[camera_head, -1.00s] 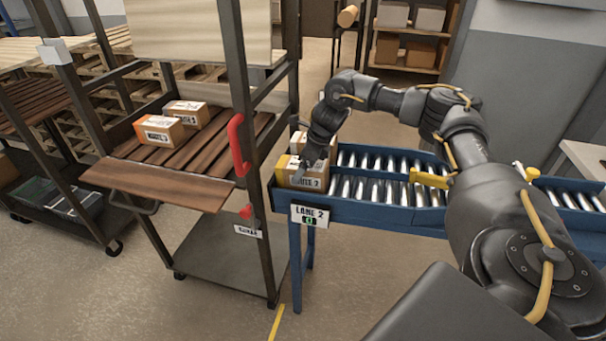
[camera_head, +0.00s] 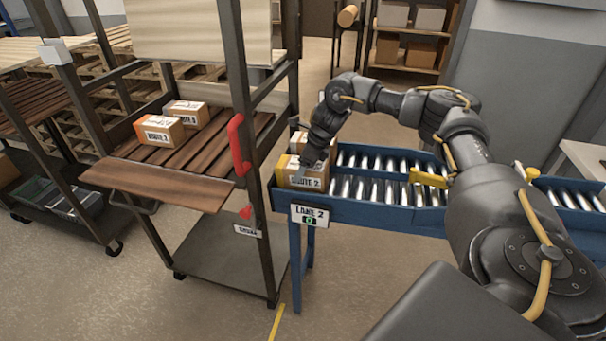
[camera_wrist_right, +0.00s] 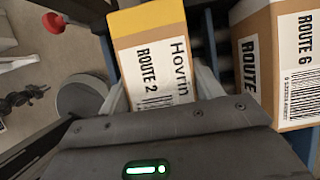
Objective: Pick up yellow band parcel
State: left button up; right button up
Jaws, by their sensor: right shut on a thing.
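The yellow band parcel (camera_head: 298,180) is a cardboard box with a yellow band and a "ROUTE 2" label. It sits at the left end of the blue roller conveyor (camera_head: 365,211). My right gripper (camera_head: 316,172) is at the parcel from above. In the right wrist view the parcel (camera_wrist_right: 155,60) is between the fingers of my right gripper (camera_wrist_right: 165,95), which is shut on it. The parcel's lower part is hidden there by the gripper body. My left gripper is in neither view.
Another parcel, labelled "ROUTE 6" (camera_wrist_right: 280,60), stands just behind on the conveyor. A slatted cart (camera_head: 190,150) at left holds an orange-banded parcel (camera_head: 158,131) and another box (camera_head: 187,113). The cart's dark post and red handle (camera_head: 238,145) stand close to the conveyor's left end.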

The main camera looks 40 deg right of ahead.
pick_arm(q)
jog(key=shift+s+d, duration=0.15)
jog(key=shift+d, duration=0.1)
pick_arm(e)
jog(key=shift+c, duration=0.5)
jog(key=shift+r, duration=0.1)
